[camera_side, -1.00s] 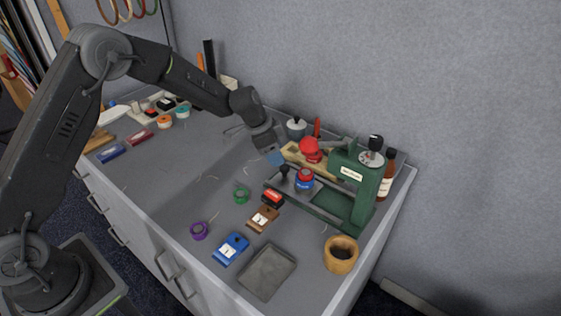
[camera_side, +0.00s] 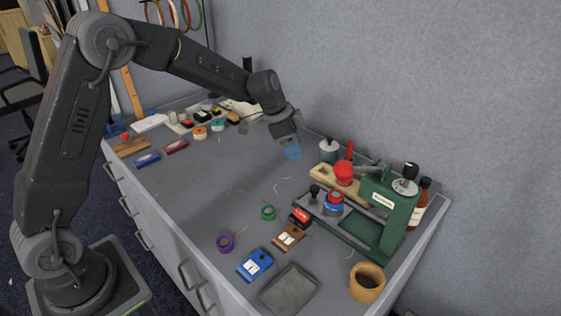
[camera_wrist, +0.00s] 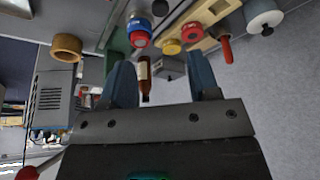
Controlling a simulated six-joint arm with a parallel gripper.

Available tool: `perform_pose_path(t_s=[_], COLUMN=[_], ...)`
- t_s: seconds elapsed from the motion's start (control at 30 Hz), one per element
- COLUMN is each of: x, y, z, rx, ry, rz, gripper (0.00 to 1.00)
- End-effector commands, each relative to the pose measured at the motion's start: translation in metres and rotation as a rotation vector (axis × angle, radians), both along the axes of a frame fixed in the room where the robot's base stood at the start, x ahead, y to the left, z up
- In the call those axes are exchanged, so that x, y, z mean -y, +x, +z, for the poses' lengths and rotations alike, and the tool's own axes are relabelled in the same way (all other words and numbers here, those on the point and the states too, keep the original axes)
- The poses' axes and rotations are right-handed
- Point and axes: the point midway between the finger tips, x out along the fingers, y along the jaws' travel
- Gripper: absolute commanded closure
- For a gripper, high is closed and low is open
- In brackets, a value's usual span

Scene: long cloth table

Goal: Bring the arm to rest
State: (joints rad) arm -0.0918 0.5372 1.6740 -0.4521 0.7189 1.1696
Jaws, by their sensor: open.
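My gripper (camera_side: 291,153) hangs above the back middle of the grey table (camera_side: 205,200), its blue fingertips pointing down and holding nothing. In the wrist view my gripper (camera_wrist: 165,80) shows its two blue fingers spread apart, with empty space between them. It is left of the green press (camera_side: 378,215) and apart from it. A brown bottle (camera_side: 420,203) stands behind the press; in the wrist view the bottle (camera_wrist: 145,78) appears between the fingers but lies well beyond them.
A wooden block (camera_side: 326,177) and a white-grey jar (camera_side: 328,150) stand near my gripper's right. The table's middle left is mostly clear.

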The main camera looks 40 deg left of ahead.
Motion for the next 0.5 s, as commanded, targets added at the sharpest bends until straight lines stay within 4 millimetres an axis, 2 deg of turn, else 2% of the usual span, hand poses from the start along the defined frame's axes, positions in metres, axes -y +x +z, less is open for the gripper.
perform_pose_path(t_s=[0.17, 0.3, 0.5], x=[0.007, 0.012, 0.014], y=[-0.042, -0.095, -0.176], z=[0.053, 0.094, 0.129], rx=[0.007, 0.008, 0.024], ry=[0.003, 0.006, 0.003], rz=[0.094, 0.21, 0.385], gripper=[0.44, 0.44, 0.44])
